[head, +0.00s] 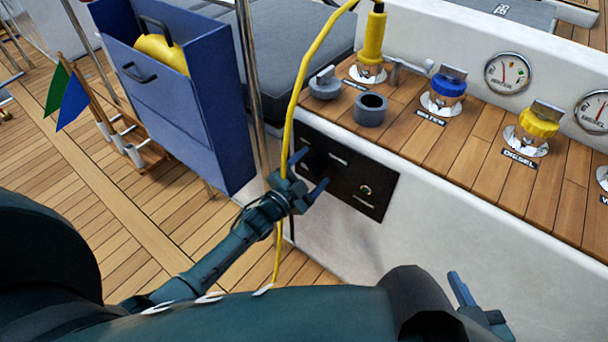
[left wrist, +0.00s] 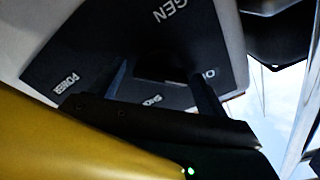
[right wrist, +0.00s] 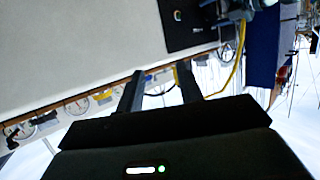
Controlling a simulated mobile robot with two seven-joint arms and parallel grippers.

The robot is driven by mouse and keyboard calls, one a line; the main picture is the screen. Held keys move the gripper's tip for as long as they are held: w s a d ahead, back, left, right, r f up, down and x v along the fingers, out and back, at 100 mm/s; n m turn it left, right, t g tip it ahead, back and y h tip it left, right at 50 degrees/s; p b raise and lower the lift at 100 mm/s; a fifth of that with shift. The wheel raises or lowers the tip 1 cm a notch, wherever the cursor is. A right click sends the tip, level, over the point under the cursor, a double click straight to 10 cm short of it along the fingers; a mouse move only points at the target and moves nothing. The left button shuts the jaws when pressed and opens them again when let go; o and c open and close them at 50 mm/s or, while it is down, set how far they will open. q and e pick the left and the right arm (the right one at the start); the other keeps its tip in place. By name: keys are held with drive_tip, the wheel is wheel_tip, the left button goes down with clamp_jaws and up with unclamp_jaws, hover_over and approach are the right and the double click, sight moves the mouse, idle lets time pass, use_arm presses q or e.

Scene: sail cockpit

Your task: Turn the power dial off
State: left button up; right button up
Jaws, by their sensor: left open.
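The black control panel (head: 375,190) is set in the white cockpit side wall, below the wooden ledge. The power dial is a dark knob on the panel's left part, hard to make out against the black in the head view. In the left wrist view the dark dial (left wrist: 160,66) shows between my fingers, with labels "GEN" and "POWER" around it. My left gripper (head: 312,171) is open, its two fingers straddling the dial; I cannot tell whether they touch it. My right gripper (right wrist: 157,88) is open and empty, away from the panel at the lower right of the head view.
A yellow cable (head: 287,140) hangs from a yellow plug (head: 374,38) past my left gripper. The ledge above carries blue (head: 447,86) and yellow (head: 540,121) caps and gauges. A blue box (head: 190,110) and a steel post stand left of the panel.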

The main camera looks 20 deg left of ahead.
use_arm(q)
drive_tip(key=p+v, duration=0.2)
drive_tip(key=v, duration=1.1)
use_arm(e)
drive_tip(key=r, duration=0.2)
drive_tip(key=d+m, duration=0.1)
drive_tip(key=shift+s+r, duration=0.35)
drive_tip(key=shift+r, duration=0.05)
drive_tip(key=shift+f, duration=0.1)
